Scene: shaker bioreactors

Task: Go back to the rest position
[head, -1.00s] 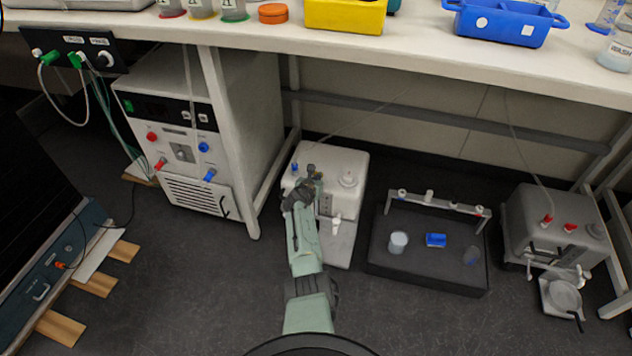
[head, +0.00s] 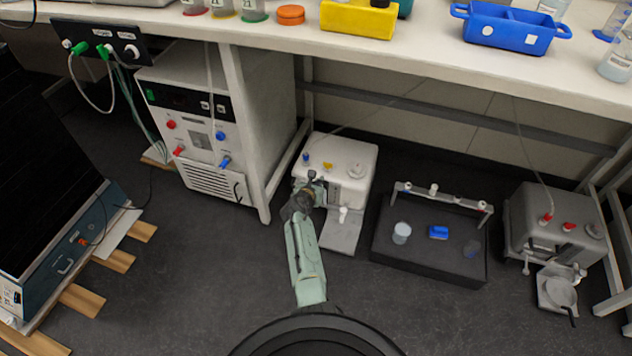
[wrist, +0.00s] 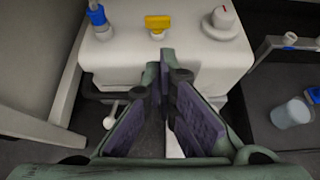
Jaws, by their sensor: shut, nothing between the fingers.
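My green arm reaches out over the floor in the head view, and my gripper (head: 311,178) is at the front left of a white box-shaped unit (head: 350,155) under the bench. In the wrist view my gripper (wrist: 165,78) is shut and empty, its purple-padded fingers pointing toward that unit (wrist: 180,62). A blue fitting (wrist: 97,17), a yellow tap-like piece (wrist: 157,24) and a white round knob (wrist: 222,20) are on the unit's top. Part of the unit's front is hidden by my fingers.
A black tray (head: 390,255) with a beaker (head: 401,232) and a blue piece (head: 438,232) lies to the right. A grey unit (head: 550,215) is beyond it. A bench leg (head: 248,130) and a control cabinet (head: 195,140) stand left. Floor in front is clear.

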